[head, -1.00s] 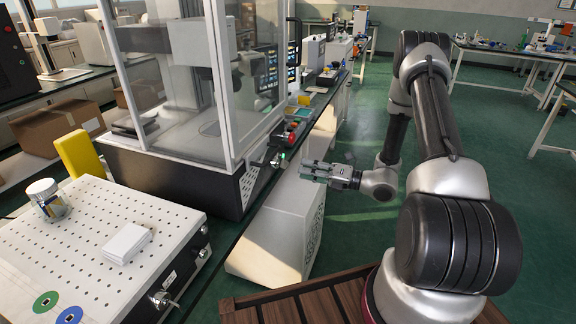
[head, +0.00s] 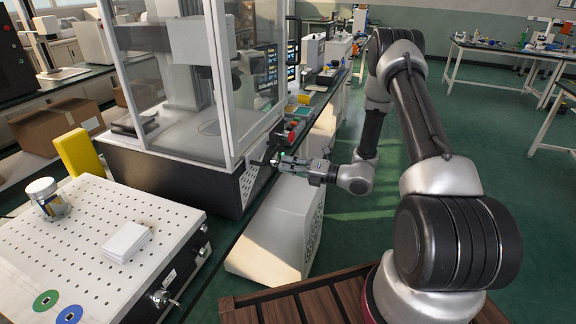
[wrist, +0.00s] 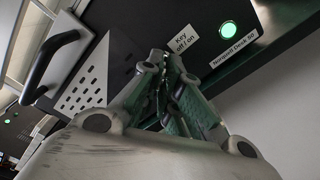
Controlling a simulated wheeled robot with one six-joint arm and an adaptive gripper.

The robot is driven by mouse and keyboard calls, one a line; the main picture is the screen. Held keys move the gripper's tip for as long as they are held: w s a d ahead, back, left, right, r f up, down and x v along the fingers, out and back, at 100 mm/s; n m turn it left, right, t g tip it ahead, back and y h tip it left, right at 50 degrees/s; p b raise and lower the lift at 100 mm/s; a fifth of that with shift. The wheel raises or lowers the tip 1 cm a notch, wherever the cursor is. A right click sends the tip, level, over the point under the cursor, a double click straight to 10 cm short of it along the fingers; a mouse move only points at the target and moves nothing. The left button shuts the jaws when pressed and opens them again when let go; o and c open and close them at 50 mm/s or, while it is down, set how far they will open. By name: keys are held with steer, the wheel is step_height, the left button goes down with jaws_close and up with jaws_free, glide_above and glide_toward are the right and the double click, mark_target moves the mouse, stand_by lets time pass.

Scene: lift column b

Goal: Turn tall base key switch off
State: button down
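The tall base (head: 165,182) is the black base under the clear-walled machine in the head view. In the wrist view its panel carries a label (wrist: 186,40) reading "Key off / on" and a lit round green light (wrist: 228,29). My gripper (wrist: 167,58) reaches this panel just below the key label, its fingertips close together with a narrow gap. The key itself is hidden behind or between the fingers, so its angle and any contact are not clear. In the head view my gripper (head: 281,162) is at the base's right end.
A black handle (wrist: 52,65) and a vented plate (wrist: 85,90) lie left of the fingers in the wrist view. A red button (head: 292,136) is just above my gripper. A perforated white-topped box (head: 100,215) stands at the left. Green floor is open at the right.

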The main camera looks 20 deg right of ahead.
steer(key=shift+n, duration=0.3)
steer(key=n, duration=1.1)
stand_by(0.3)
steer(key=shift+n, duration=0.3)
stand_by(0.3)
steer(key=c, duration=1.6)
jaws_free()
steer(key=shift+c, duration=0.2)
steer(key=shift+d, duration=0.1)
steer(key=v, duration=1.2)
